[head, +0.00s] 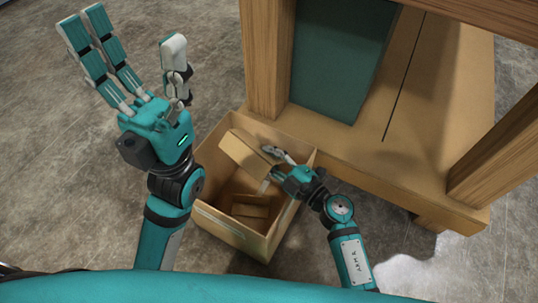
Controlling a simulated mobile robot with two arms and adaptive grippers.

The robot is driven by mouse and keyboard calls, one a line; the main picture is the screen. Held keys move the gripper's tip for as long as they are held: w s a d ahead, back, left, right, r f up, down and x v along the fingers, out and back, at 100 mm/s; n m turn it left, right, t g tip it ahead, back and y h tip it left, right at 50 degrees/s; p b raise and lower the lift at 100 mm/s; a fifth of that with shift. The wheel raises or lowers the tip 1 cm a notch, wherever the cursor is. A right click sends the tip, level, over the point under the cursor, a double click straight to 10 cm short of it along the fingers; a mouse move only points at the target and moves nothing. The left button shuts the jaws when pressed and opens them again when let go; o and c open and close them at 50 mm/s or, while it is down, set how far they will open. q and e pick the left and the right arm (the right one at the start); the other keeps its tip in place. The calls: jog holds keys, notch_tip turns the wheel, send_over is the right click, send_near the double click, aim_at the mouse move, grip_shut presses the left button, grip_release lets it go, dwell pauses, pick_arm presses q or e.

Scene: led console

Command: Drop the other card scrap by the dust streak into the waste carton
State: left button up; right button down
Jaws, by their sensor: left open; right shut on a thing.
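The waste carton (225,222) is an open cardboard box on the floor below the middle of the head view. My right gripper (268,170) is over the carton's opening, shut on a flat tan card scrap (243,152). The scrap is tilted and lies within the carton's outline; I cannot tell whether it touches the wall. Other tan card pieces (248,211) lie on the carton's bottom. My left gripper (135,65) is open and empty, raised to the left of the carton with its fingers spread.
A wooden bench with thick legs (267,60) and a low shelf (440,110) stands behind and right of the carton. A dark green panel (340,55) stands on the shelf. A thin dark line (403,77) runs along it. The grey floor at left is clear.

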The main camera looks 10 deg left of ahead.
jog(key=shift+f, duration=0.2)
jog(key=c, duration=1.4)
grip_release()
jog(key=v, duration=1.2)
